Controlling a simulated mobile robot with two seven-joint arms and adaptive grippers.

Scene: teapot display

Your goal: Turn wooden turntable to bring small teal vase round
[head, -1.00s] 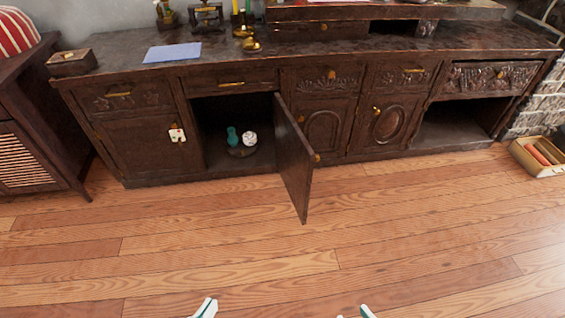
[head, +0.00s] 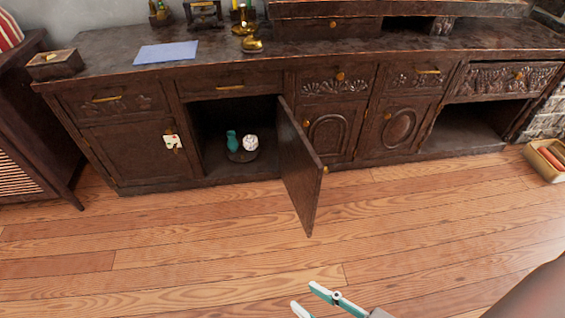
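A small teal vase (head: 232,141) stands inside the open cabinet compartment, towards the left of a dark round turntable (head: 242,156). A white rounded object (head: 250,143) stands beside it on the right. The turntable is small and dim in the compartment, so its detail is hard to see. My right gripper (head: 308,300) is low in the head view, over the floor and well in front of the cabinet. Its two pale fingers are spread apart with nothing between them. My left gripper is not in view.
The open cabinet door (head: 300,165) juts out just right of the compartment. The dark sideboard (head: 125,62) carries a blue sheet (head: 166,52) and brass items. A box (head: 546,160) sits on the floor at right. The wooden floor (head: 190,240) in front is clear.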

